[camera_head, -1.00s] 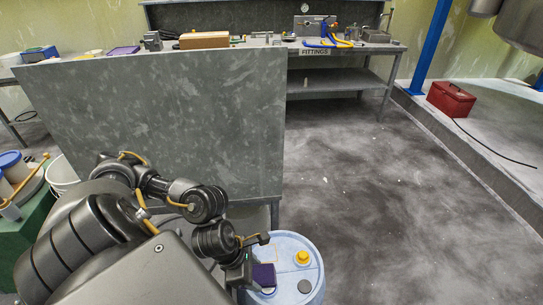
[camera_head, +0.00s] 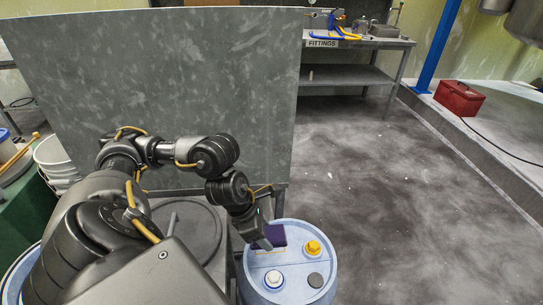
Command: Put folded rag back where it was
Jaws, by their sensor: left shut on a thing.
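The folded rag (camera_head: 278,235) is a small dark purple square. My left gripper (camera_head: 265,241) is shut on it, over the far left part of the light blue drum's top (camera_head: 294,264). A thin yellow outline shows on the drum top by the rag, partly hidden by the gripper and rag. I cannot tell whether the rag touches the drum top. My right gripper is not in view.
The drum top carries a yellow cap (camera_head: 313,247), a white cap (camera_head: 274,279) and a dark grey disc (camera_head: 315,280). A tall grey panel (camera_head: 165,80) stands behind my arm. Floor to the right is clear up to a red toolbox (camera_head: 459,98).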

